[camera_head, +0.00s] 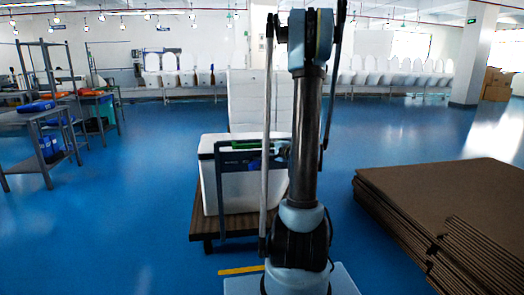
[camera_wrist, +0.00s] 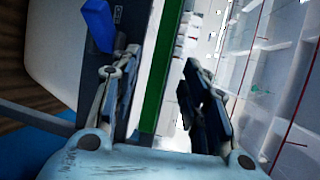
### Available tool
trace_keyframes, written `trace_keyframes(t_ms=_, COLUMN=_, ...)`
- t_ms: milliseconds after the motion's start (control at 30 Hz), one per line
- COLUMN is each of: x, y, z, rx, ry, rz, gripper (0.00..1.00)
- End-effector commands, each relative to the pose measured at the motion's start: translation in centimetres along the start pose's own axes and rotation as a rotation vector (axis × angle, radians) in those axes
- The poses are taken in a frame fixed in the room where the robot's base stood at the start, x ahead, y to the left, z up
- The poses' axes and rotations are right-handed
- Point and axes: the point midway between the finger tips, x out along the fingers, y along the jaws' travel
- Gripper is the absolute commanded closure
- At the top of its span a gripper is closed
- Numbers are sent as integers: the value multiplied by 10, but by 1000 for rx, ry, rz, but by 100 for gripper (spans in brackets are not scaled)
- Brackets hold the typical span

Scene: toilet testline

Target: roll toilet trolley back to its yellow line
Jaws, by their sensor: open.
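The trolley has a brown deck (camera_head: 207,226) and a grey upright frame (camera_head: 221,190) with a green top bar (camera_head: 238,144). A white toilet-like body (camera_head: 209,143) stands on the deck. The yellow line (camera_head: 240,270) lies on the floor just in front of the trolley, partly hidden by my arm. In the wrist view, my gripper (camera_wrist: 160,62) is open, with the green bar (camera_wrist: 161,75) showing between its fingers; I cannot tell whether they touch it. My arm hides the trolley's right side in the head view.
A stack of brown boards (camera_head: 430,205) lies on the right. Grey work tables (camera_head: 35,115) stand on the left. A white block (camera_head: 262,98) stands behind the trolley, and toilets line the back wall. Blue floor (camera_head: 130,190) is clear to the left.

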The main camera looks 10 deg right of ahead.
Motion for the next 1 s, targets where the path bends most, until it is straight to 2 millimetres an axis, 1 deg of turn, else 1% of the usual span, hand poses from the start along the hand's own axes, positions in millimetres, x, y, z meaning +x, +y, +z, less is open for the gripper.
trace_keyframes(t_ms=33, x=-9, y=0, z=-1, rx=1, ry=2, rz=0, gripper=59)
trace_keyframes(t_ms=100, x=-18, y=0, z=0, rx=0, ry=2, rz=1, gripper=59)
trace_keyframes(t_ms=267, x=-29, y=1, z=0, rx=-1, ry=0, rz=1, gripper=59)
trace_keyframes(t_ms=400, x=-32, y=1, z=0, rx=-1, ry=-1, rz=1, gripper=59)
trace_keyframes(t_ms=733, x=-33, y=1, z=3, rx=-8, ry=-6, rz=7, gripper=59)
trace_keyframes(t_ms=867, x=-36, y=2, z=20, rx=-51, ry=-32, rz=44, gripper=59)
trace_keyframes(t_ms=1000, x=-46, y=7, z=50, rx=-143, ry=-83, rz=123, gripper=59)
